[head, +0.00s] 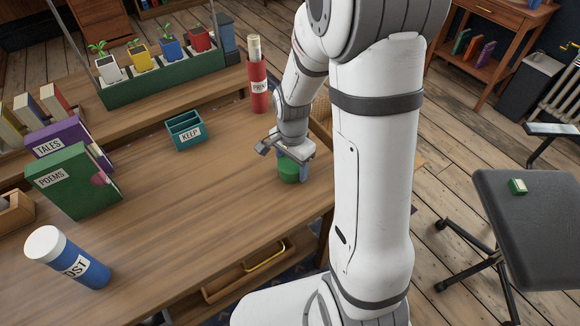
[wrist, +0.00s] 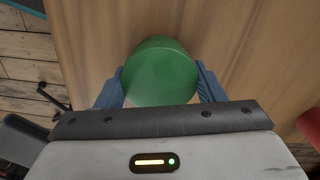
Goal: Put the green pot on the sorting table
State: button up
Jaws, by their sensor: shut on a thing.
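The green pot (head: 288,172) is between the fingers of my gripper (head: 291,165), near the right edge of the wooden table (head: 215,200). In the wrist view the pot (wrist: 160,72) shows as a plain round green shape. The blue fingers of my gripper (wrist: 161,88) are shut on it from both sides. Wood lies below it. I cannot tell whether the pot touches the wood or hangs just above it. Part of the pot is hidden by my gripper in the head view.
A teal KEEP box (head: 186,131) and a red tube (head: 258,84) stand behind. A green planter (head: 165,82) holds several small potted plants. The table's middle is clear.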

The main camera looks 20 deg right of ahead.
aim_at(292, 163)
jog(key=shift+f, duration=0.25)
jog(key=shift+f, duration=0.1)
jog(key=o, duration=1)
jog(key=shift+c, duration=0.2)
notch_tip(292, 163, up, 12)
jog(key=p, duration=0.3)
jog(key=s+r+n+t, duration=0.1)
jog(key=s+r+n, duration=0.2)
jog(key=s+n, duration=0.3)
jog(key=s+r+n, duration=0.3)
jog(key=s+n, duration=0.2)
jog(key=s, duration=0.2)
jog(key=shift+s+r+n+t, duration=0.35)
jog(key=shift+s+n+t, duration=0.05)
